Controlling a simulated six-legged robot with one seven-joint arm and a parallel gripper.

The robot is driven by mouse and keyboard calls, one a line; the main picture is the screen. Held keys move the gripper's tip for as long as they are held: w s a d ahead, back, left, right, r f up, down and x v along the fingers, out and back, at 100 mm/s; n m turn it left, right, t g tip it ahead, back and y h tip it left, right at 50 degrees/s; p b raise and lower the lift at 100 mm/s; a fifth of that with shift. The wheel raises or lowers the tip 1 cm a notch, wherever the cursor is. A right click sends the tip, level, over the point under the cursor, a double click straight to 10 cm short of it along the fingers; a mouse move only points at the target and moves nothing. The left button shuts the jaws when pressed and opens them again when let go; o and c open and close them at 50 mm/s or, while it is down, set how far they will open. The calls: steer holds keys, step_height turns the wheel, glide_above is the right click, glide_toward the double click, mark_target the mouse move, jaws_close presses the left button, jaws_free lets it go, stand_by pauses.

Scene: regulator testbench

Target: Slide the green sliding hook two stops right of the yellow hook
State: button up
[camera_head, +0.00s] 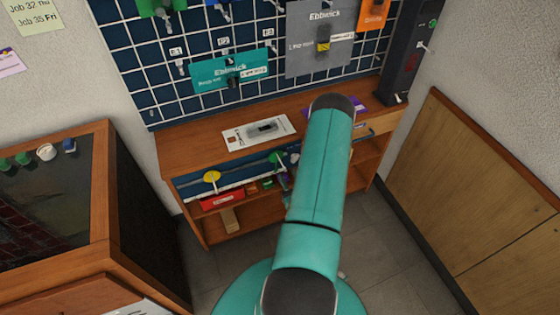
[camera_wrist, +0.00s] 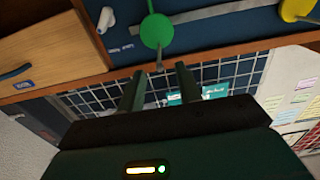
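The green sliding hook (camera_wrist: 156,31) is a round green disc with a short stem, on a grey rail (camera_wrist: 215,16) in the wrist view. The yellow hook (camera_wrist: 297,9) is on the same rail, at the right edge there. In the head view, the yellow hook (camera_head: 211,177) is left of the green hook (camera_head: 277,158), with a stretch of rail between them. My gripper (camera_wrist: 160,70) is open, its two fingers apart. The stem's tip appears near the gap between the fingertips; contact cannot be told. In the head view my arm hides most of the gripper.
A wooden bench (camera_head: 185,147) carries the rail on its front, with a white card (camera_head: 256,132) on top. A drawer handle (camera_head: 384,128) is to the right. A red box (camera_head: 222,199) sits on the shelf below. A dark gridded board (camera_head: 150,70) stands behind.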

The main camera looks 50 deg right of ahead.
mark_target(276, 153)
steer(key=x, duration=0.8)
steer(key=shift+w+d, duration=0.15)
steer(key=shift+c, duration=0.4)
jaws_close()
